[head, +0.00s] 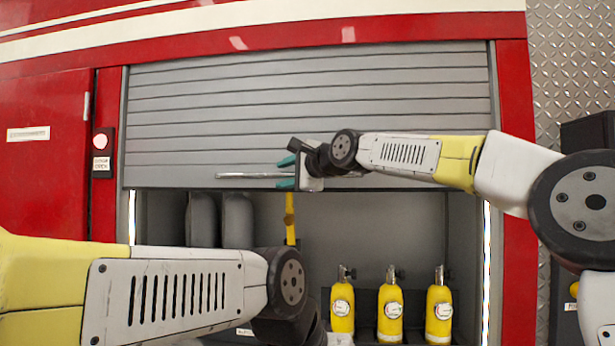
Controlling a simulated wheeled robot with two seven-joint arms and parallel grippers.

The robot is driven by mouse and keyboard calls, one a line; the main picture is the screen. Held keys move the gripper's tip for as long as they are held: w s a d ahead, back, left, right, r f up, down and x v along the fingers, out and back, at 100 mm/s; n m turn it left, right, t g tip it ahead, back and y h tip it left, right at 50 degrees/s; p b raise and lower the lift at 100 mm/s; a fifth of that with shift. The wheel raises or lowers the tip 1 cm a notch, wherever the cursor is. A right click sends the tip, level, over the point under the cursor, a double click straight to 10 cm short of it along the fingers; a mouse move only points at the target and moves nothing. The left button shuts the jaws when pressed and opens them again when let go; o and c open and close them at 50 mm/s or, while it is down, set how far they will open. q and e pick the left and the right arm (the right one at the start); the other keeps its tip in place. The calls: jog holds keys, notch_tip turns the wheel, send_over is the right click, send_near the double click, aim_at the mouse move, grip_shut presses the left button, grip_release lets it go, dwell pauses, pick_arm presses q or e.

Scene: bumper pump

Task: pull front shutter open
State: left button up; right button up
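The grey slatted shutter (310,105) in the red truck side is partly raised. Its lower edge hangs about mid-picture, with the compartment open below. A thin metal handle bar (245,176) runs along its bottom. My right gripper (286,172) is at this bar, its teal fingertips apart, one above and one below the bar's level. A gap shows between the fingers; I cannot tell whether either touches the bar. The bar's middle is partly hidden by the gripper. My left arm reaches across the lower left, and its gripper's fingers are out of the picture.
Several yellow cylinders (390,312) with gauges stand inside the compartment at the lower right. Grey rounded shapes (238,220) and a yellow strap-like part (290,218) are inside left of centre. A red panel with a switch box (103,152) is left of the shutter.

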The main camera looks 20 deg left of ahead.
jog(key=shift+w+a+f, duration=0.1)
jog(key=shift+w+a, duration=0.2)
jog(key=shift+a, duration=0.2)
grip_shut()
dwell(1.2)
